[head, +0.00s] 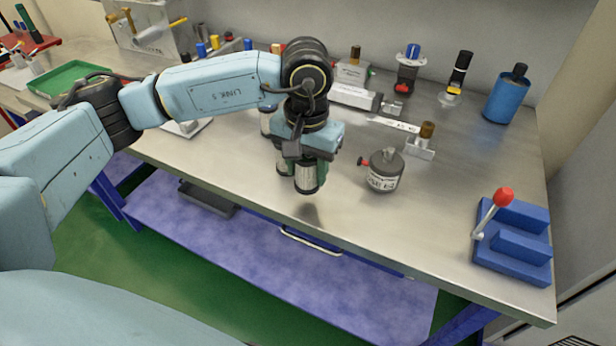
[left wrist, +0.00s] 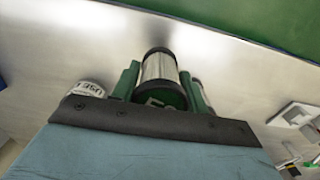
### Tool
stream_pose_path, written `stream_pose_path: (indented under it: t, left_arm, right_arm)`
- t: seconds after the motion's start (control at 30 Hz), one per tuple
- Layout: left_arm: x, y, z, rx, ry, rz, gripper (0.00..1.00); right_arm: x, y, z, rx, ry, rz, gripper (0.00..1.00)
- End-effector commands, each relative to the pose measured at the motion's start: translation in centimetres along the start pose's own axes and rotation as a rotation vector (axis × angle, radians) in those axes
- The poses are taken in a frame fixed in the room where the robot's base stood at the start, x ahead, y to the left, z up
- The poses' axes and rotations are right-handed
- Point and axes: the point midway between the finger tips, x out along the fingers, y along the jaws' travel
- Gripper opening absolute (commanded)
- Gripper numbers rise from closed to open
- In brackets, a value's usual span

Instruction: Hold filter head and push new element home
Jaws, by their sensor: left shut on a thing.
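My left gripper (head: 304,170) is shut on a silver cylinder (head: 309,178) with a green end, which looks like the filter element. It holds the cylinder upright above the bench, near the front edge. In the left wrist view the cylinder (left wrist: 159,67) sits between the green fingers of my left gripper (left wrist: 160,82). A round grey body (head: 384,172) with a white label and a red side knob, possibly the filter head, stands on the bench to the right, apart from the gripper. Its label (left wrist: 88,89) seems to show in the left wrist view. My right gripper is out of view.
A blue clamp block (head: 520,240) with a red-knobbed lever stands at the bench's right end. A blue cylinder (head: 506,96) and several small fittings line the back. A green tray (head: 70,76) lies at the far left. The metal bench (head: 440,225) is clear between grey body and clamp.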

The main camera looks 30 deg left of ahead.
Motion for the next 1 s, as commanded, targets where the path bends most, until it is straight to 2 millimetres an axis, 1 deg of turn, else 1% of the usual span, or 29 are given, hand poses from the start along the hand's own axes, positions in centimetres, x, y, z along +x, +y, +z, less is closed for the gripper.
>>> stream_pose_path:
  t: [0.03, 0.13, 0.37, 0.47, 0.67, 1.0]
  left_arm:
    - [0.5, 0.0, 0.0, 0.0, 0.002, 0.0, 0.22]
    - [0.2, 0.0, -0.1, 0.0, 0.002, 0.0, 0.22]
    - [0.0, 0.1, -0.2, 0.0, 0.003, 0.001, 0.22]
    - [-0.7, 0.6, -0.6, 0.0, 0.004, 0.001, 0.22]
    - [-3.6, 2.9, -2.6, 0.001, 0.005, 0.002, 0.22]
    - [-9.6, 7.5, -6.8, 0.001, 0.003, 0.001, 0.22]
  right_arm:
    - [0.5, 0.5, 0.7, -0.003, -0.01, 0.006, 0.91]
    - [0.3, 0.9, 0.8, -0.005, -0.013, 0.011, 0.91]
    - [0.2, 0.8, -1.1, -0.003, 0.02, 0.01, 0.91]
    - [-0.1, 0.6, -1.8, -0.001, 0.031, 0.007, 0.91]
    - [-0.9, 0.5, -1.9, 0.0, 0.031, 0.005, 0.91]
    - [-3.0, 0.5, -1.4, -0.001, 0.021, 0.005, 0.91]
